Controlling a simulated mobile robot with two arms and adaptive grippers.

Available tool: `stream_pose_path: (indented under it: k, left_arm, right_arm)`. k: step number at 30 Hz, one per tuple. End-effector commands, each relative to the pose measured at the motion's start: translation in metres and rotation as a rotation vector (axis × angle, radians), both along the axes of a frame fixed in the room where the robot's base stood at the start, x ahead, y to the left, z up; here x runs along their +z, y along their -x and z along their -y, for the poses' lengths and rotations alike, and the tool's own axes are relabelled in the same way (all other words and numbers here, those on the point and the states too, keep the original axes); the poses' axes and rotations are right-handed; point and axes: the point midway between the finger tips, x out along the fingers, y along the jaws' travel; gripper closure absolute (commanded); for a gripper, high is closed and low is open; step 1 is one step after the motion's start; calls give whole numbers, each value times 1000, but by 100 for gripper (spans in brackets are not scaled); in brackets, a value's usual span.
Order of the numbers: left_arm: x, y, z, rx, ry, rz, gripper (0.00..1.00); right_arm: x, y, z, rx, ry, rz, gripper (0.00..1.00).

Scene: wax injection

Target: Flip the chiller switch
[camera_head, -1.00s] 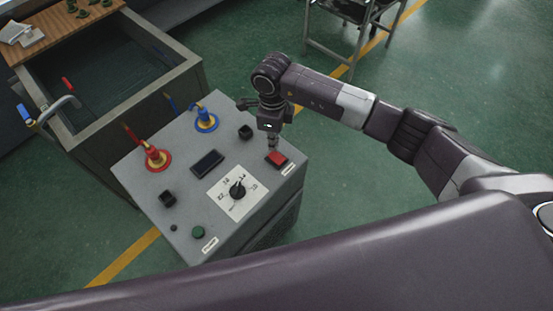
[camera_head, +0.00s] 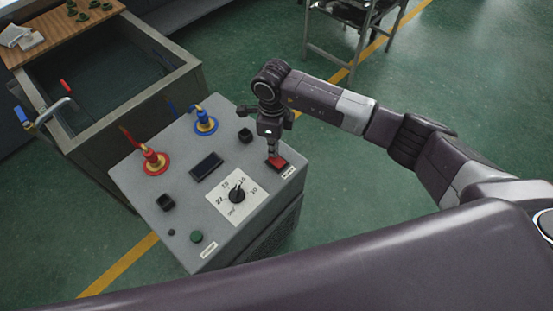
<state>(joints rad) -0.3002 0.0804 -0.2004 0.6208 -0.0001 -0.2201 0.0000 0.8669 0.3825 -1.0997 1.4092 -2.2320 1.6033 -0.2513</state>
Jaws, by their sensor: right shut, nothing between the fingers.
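The chiller (camera_head: 170,228) is a grey box with controls on its top. A red rocker switch (camera_head: 279,164) sits near its right corner with a small label beside it. My right gripper (camera_head: 272,153) is shut and empty, pointing down, with its tips at or just above the switch's far-left part. I cannot tell whether they touch. A black dial (camera_head: 237,194) on a white scale, a dark display (camera_head: 206,166) and a green button (camera_head: 197,237) are on the same top. My left gripper is not in view.
Red (camera_head: 155,161) and blue (camera_head: 205,122) hose fittings and black knobs rise from the chiller top. A water tank (camera_head: 120,115) with a wooden board (camera_head: 60,33) stands behind it. Green floor is clear to the right, with a metal-framed chair (camera_head: 340,25) beyond.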

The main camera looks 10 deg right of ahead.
Motion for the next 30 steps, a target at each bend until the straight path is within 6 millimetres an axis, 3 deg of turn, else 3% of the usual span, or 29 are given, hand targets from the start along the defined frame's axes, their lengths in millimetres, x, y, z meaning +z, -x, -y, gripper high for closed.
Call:
stream_pose_path:
  k: [30]
  left_arm:
    - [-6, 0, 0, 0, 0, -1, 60]
  right_arm:
    - [-7, 0, 0, 0, 0, 0, 100]
